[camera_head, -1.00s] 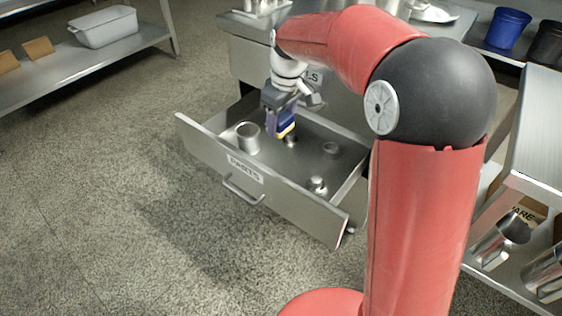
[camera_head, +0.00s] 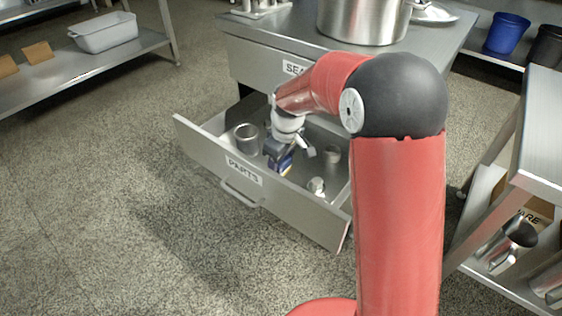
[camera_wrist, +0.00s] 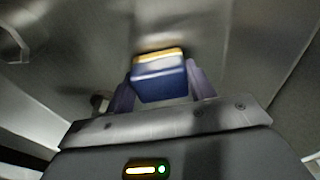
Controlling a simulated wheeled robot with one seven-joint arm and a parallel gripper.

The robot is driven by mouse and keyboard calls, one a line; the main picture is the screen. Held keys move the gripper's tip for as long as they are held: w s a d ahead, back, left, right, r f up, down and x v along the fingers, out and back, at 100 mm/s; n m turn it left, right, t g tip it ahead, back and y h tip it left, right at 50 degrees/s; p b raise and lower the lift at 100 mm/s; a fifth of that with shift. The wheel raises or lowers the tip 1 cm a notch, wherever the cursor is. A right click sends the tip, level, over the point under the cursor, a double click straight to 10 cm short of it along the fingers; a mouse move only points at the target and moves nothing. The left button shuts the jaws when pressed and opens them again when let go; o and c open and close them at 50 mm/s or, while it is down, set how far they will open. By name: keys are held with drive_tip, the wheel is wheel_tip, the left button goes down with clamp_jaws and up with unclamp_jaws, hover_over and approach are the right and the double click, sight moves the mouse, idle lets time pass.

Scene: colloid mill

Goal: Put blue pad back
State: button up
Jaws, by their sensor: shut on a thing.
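The blue pad (camera_wrist: 160,82) is a small block with a blue body and a yellowish top layer. In the wrist view it sits between the two purple fingers of my gripper (camera_wrist: 162,90), which is shut on it. In the head view my gripper (camera_head: 279,165) is down inside the open drawer labelled PARTS (camera_head: 205,165), near its front wall. The pad shows there only as a small blue patch (camera_head: 284,166). I cannot tell whether the pad touches the drawer floor.
In the drawer, a metal cup (camera_head: 246,138) stands left of my gripper and small metal parts (camera_head: 316,186) lie to the right. A closed drawer is above. A large pot (camera_head: 362,20) stands on the counter. Floor to the left is clear.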

sight(285, 162)
drive_tip(key=shift+f, duration=0.15)
drive_tip(key=o, duration=1)
drive_tip(key=shift+c, duration=0.2)
wheel_tip(285, 162, up, 12)
drive_tip(key=d+p, duration=0.1)
drive_tip(key=p, duration=0.1)
drive_tip(key=shift+s+r, duration=0.2)
drive_tip(key=shift+s, duration=0.25)
